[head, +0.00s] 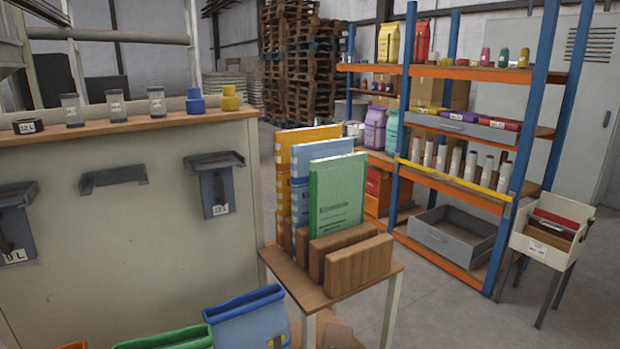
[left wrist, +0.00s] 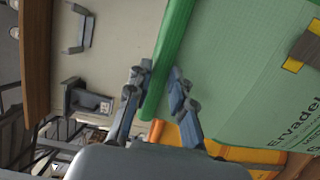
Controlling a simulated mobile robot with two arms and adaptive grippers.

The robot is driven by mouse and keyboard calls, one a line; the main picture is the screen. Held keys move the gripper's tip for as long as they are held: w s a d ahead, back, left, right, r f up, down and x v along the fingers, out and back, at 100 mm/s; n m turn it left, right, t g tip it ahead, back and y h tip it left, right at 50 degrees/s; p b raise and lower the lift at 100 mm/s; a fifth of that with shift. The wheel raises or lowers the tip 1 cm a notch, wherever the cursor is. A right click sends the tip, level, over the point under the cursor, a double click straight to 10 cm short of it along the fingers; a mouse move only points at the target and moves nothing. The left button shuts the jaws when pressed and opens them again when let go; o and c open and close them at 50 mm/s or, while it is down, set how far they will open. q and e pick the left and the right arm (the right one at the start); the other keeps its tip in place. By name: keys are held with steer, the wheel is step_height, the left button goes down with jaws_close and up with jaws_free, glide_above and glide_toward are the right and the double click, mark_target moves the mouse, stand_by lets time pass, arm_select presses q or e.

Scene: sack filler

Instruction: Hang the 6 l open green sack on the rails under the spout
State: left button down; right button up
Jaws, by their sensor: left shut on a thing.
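My left gripper (left wrist: 160,85) is shut on the rim of a green sack (left wrist: 245,75) with printed text and a yellow-edged patch. The head view shows an open green sack (head: 165,339) at the bottom edge, mostly cut off; I cannot tell for certain that it is the held one. Neither gripper shows there. The held sack is apart from the brackets visible in the left wrist view (left wrist: 88,98).
An open blue sack (head: 250,318) stands right of the green one. A small table (head: 345,292) holds flat yellow, blue and green (head: 337,195) sacks beside wooden blocks. Small pots and caps stand on the panel's wooden ledge (head: 130,124). A loaded shelf (head: 455,185) stands behind at right.

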arm_select(q)
steer(key=s+d+r+m+h, duration=0.1)
steer(key=s+d+r+h, duration=0.1)
steer(key=s+d, duration=0.5)
steer(key=s+d+r+m+h, duration=0.2)
steer(key=s+d+r, duration=0.3)
steer(key=s+d, duration=0.2)
steer(key=s, duration=0.2)
steer(key=shift+s+r+t+h, duration=0.15)
steer(key=shift+s+t+h, duration=0.15)
